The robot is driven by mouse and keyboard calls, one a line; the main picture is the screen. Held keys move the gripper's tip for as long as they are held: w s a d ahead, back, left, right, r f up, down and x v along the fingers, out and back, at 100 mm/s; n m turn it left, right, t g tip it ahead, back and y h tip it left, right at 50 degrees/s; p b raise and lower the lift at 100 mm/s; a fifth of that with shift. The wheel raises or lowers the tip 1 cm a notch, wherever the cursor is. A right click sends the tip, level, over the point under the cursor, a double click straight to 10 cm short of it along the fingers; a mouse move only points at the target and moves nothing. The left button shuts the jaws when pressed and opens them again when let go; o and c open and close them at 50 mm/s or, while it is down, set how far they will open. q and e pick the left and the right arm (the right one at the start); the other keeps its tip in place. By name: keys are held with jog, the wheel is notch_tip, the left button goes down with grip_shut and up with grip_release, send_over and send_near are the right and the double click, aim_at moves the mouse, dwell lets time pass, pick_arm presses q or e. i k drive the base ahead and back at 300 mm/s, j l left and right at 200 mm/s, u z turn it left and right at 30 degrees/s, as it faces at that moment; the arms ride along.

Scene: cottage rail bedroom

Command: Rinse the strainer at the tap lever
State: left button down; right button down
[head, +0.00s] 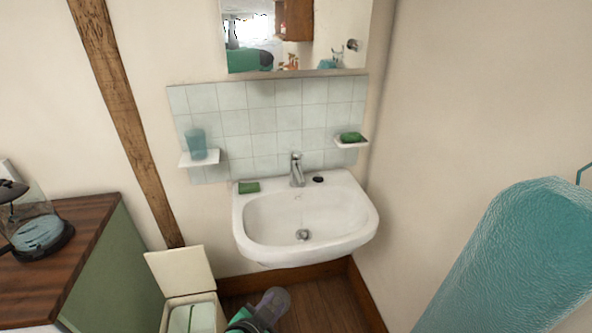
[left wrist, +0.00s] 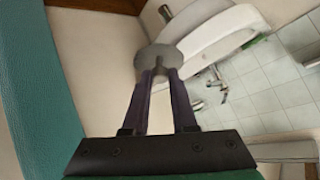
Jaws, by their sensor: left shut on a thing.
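The tap (head: 297,170) with its lever on top stands at the back of the white wall-hung sink (head: 246,225). It also shows in the left wrist view (left wrist: 222,92), tilted, with the sink (left wrist: 215,40) beyond my fingers. My left gripper (head: 264,308) is low in front of the sink, below its front rim, apart from it. In the left wrist view its two dark fingers (left wrist: 158,80) close on a grey round disc, which looks like the strainer (left wrist: 156,56). In the head view the strainer (head: 278,298) shows only as a small grey shape. The basin is empty around its drain.
A teal cup (head: 196,144) stands on the left shelf; green soap (head: 350,137) lies on the right one. A green block (head: 249,187) lies on the sink's back left corner. An open-lidded bin (head: 180,268) stands at lower left. A large teal textured thing (head: 515,255) fills the right foreground.

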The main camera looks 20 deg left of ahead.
aim_at(294, 154)
jog(key=i+j+u, duration=0.1)
jog(key=u, duration=0.3)
jog(key=i+j+u, duration=0.1)
jog(key=u, duration=0.35)
jog(key=i+u, duration=0.15)
jog(key=u, duration=0.25)
jog(key=i+u, duration=0.15)
jog(key=u, duration=0.25)
